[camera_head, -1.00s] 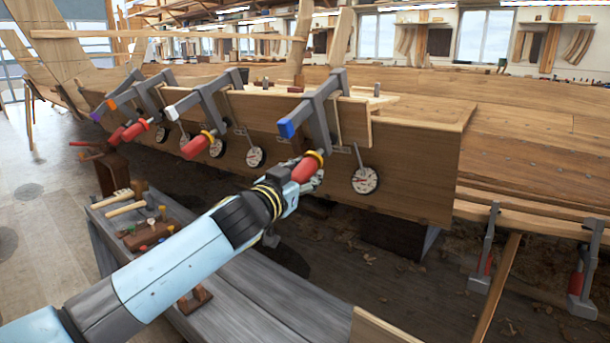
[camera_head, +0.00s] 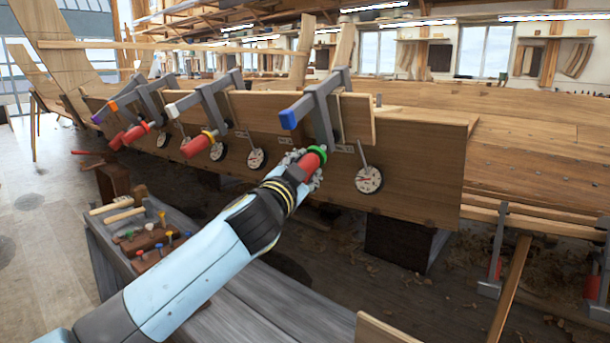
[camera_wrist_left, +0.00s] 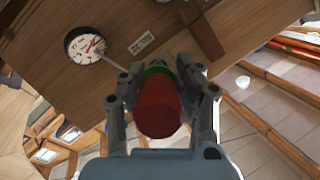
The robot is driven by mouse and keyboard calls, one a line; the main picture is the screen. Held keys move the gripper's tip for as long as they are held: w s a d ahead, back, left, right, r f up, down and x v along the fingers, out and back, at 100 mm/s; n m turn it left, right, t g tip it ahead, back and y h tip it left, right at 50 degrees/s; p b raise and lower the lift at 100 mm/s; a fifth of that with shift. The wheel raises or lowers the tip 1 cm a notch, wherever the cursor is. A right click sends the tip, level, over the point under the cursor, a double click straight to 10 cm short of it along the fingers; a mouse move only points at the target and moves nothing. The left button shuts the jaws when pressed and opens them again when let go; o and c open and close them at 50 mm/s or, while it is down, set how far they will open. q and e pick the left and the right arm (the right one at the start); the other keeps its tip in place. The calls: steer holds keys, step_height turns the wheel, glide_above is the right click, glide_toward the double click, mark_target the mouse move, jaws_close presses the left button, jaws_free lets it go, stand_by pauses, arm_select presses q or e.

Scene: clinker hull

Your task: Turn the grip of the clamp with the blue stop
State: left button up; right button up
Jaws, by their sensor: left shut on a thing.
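The clamp with the blue stop (camera_head: 289,119) is a grey bar clamp on the upper plank edge of the hull. Its red grip (camera_head: 309,163) points down toward me and has a green ring (camera_head: 319,151) at its upper end. My left gripper (camera_head: 301,171) is shut around this grip. In the left wrist view the red grip (camera_wrist_left: 158,107) sits between the fingers of my left gripper (camera_wrist_left: 163,90), with the green ring (camera_wrist_left: 158,69) just beyond it. The fingers hide the grip's sides. My right gripper is not in view.
A round dial (camera_head: 369,179) hangs right of the grip; it also shows in the wrist view (camera_wrist_left: 86,45). Clamps with white (camera_head: 172,110), orange and purple stops stand to the left. A grey bench (camera_head: 290,309) with tools lies below my arm.

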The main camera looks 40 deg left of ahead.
arm_select(q)
steer(key=o, duration=1.2)
steer(key=shift+d, duration=0.1)
steer(key=r+v, duration=0.1)
steer(key=v, duration=1.1)
steer(key=shift+f, duration=0.5)
